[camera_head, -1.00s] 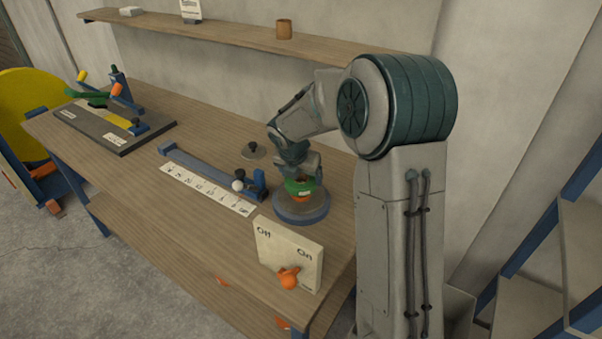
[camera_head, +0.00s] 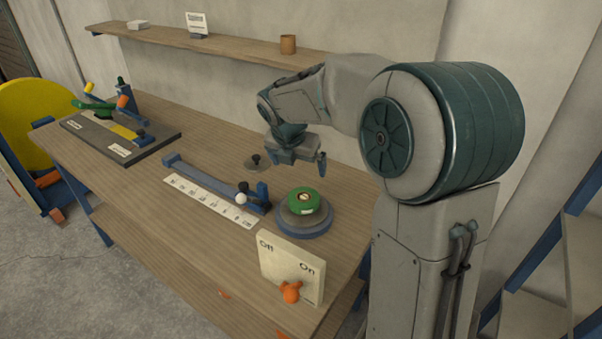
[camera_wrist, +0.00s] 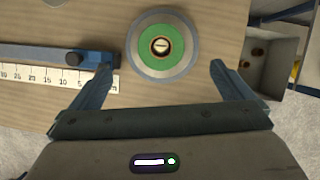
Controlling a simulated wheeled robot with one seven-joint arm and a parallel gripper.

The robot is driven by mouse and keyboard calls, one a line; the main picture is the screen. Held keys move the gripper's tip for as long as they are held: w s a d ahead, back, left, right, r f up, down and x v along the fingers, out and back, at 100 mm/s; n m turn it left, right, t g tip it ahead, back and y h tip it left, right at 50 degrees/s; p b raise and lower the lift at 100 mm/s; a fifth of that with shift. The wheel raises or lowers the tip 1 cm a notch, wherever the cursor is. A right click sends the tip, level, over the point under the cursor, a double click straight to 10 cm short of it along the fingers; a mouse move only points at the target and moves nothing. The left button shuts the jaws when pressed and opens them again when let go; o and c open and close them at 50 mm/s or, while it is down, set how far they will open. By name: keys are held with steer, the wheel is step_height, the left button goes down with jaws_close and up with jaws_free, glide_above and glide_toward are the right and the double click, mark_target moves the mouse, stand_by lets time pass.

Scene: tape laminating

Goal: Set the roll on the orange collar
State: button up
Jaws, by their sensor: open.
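The green roll (camera_head: 304,201) lies flat on the round grey and blue turntable (camera_head: 318,228) near the bench's front right. In the wrist view the green roll (camera_wrist: 143,47) sits roughly centred on the grey disc (camera_wrist: 185,65), with a light slotted core in its middle. The orange collar is hidden, apart from a possible thin orange edge inside the roll's hole. My gripper (camera_head: 297,163) is open and empty, above and behind the roll. In the wrist view its two fingers (camera_wrist: 163,78) are wide apart, with the roll beyond their tips and untouched.
A blue rail (camera_head: 215,180) with a number strip (camera_head: 210,200) lies left of the turntable. A dark knobbed disc (camera_head: 257,163) rests behind the rail. An Off/On panel (camera_head: 290,262) with an orange knob (camera_head: 290,291) stands in front. A clamp fixture (camera_head: 120,135) is at far left.

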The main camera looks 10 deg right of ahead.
steer(key=s+d+f+m+y, duration=0.1)
steer(key=s+d+m+y, duration=0.1)
steer(key=s+m, duration=2.5)
steer(key=shift+s+d+m+g+y, duration=0.15)
steer(key=shift+s+m+g+y, duration=0.2)
steer(key=shift+m, duration=0.75)
